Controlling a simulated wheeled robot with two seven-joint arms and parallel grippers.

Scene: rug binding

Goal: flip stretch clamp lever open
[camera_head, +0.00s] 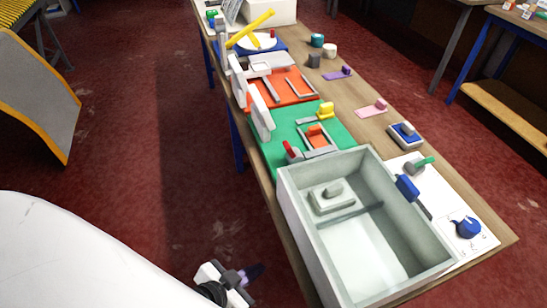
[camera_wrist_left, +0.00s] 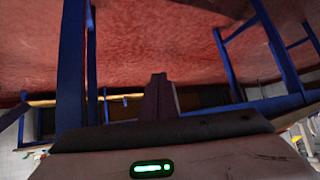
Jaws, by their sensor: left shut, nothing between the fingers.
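My left gripper (camera_head: 250,273) is at the bottom of the head view, over the red floor and left of the table, clear of everything on it. Its fingers (camera_wrist_left: 160,97) are together and empty in the left wrist view. No part is plainly marked as the stretch clamp. A small red lever (camera_head: 290,149) stands tilted at the near left corner of a green board (camera_head: 275,157). A green handle (camera_head: 422,162) sits on a white panel (camera_head: 480,244) at the right. I cannot tell which of these, if any, is the clamp lever. My right gripper is not in view.
A deep grey bin (camera_head: 287,202) fills the near end of the long wooden table (camera_head: 382,140), with a grey block inside. A red board (camera_head: 312,95) lies beyond the green one. Blue table legs (camera_wrist_left: 72,65) stand before my left wrist.

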